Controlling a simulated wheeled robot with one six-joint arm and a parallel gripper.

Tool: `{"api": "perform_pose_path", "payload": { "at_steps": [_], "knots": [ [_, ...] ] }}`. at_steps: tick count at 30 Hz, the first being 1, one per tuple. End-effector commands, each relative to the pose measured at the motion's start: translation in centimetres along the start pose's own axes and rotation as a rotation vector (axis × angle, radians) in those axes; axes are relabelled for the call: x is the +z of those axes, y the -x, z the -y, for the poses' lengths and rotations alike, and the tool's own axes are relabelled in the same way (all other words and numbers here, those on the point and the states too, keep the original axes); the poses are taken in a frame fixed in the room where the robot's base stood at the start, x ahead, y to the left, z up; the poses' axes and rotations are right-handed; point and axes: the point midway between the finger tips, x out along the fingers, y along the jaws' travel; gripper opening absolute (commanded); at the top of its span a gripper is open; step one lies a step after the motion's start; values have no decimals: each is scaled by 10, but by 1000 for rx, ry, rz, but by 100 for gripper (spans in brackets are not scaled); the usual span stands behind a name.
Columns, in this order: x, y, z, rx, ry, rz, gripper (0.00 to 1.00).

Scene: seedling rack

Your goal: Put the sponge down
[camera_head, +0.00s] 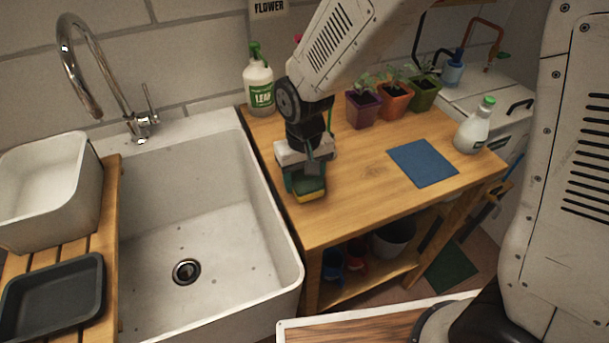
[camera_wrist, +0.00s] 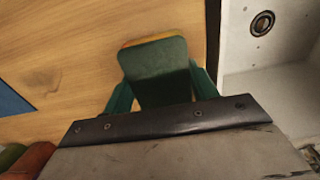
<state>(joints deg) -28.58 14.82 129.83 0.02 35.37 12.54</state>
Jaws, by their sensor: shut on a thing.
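The sponge (camera_head: 308,192) is green on one side and yellow-orange along its edge. My gripper (camera_head: 305,183) is shut on it, over the left part of the wooden table, close to the sink side. In the wrist view the sponge (camera_wrist: 157,68) sits between the two green fingers of my gripper (camera_wrist: 160,92), with bare wood beyond it. I cannot tell whether the sponge touches the tabletop or hangs just above it.
A blue mat (camera_head: 422,163) lies right of my gripper, with clear wood between. The sink (camera_head: 210,215) is at left.

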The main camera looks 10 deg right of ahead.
Motion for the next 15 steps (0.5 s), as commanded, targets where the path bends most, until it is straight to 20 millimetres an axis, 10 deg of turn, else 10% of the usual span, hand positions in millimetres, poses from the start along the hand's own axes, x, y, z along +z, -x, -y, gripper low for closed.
{"api": "perform_pose_path", "payload": {
  "at_steps": [5,6,8,15],
  "knots": [
    [0,-4,0,0,0,2,29],
    [0,-4,0,0,0,1,66],
    [0,-3,0,0,0,1,80],
    [0,-2,0,0,0,1,80]
  ]
}}
